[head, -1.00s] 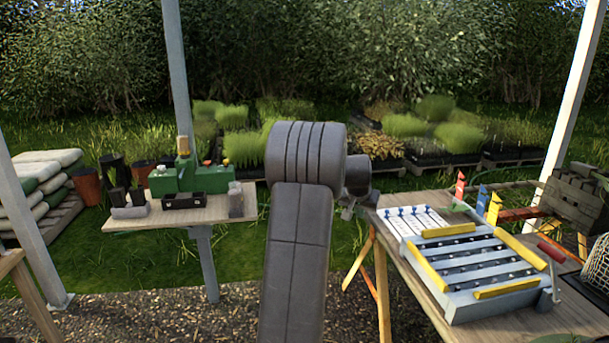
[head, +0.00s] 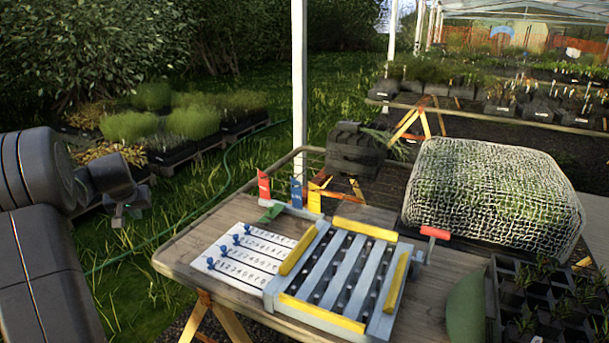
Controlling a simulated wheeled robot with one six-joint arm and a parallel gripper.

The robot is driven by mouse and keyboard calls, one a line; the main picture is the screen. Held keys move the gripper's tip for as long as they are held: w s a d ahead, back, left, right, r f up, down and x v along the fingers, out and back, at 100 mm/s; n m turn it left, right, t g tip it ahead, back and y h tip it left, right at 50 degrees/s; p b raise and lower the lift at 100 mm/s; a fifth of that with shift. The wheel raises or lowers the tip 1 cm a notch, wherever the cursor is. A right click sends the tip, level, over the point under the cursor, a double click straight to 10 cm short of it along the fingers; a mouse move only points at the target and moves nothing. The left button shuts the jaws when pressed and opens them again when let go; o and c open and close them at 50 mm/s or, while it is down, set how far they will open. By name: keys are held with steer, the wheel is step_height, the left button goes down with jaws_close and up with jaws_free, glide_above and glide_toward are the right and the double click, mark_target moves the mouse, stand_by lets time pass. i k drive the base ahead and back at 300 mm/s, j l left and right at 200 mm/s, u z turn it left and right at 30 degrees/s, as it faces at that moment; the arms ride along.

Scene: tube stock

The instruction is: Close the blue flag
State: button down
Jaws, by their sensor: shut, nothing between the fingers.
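The blue flag (head: 296,192) stands upright at the back of the grey-and-yellow device on the wooden table. A red flag (head: 263,186) stands to its left and a yellow flag (head: 314,198) to its right. A green piece (head: 271,213) lies low beside the red flag's foot. My gripper (head: 130,216) is at the left, well apart from the flags, over the grass short of the table. It looks small and dark, shut and empty.
The device (head: 345,270) has yellow bars and a white numbered panel (head: 250,255) with blue knobs. A red-handled crank (head: 434,233) is at its right. A net-covered mound (head: 490,195) and seedling trays (head: 545,300) fill the right. A white post (head: 299,90) rises behind the table.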

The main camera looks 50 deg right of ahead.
mark_target(296, 192)
steer(key=i+l+z, duration=0.15)
steer(key=i+z, duration=0.15)
steer(key=z, duration=0.15)
steer(key=i+z, duration=0.7)
steer(key=z, duration=0.15)
steer(key=i+j+z, duration=0.25)
steer(key=z, duration=0.2)
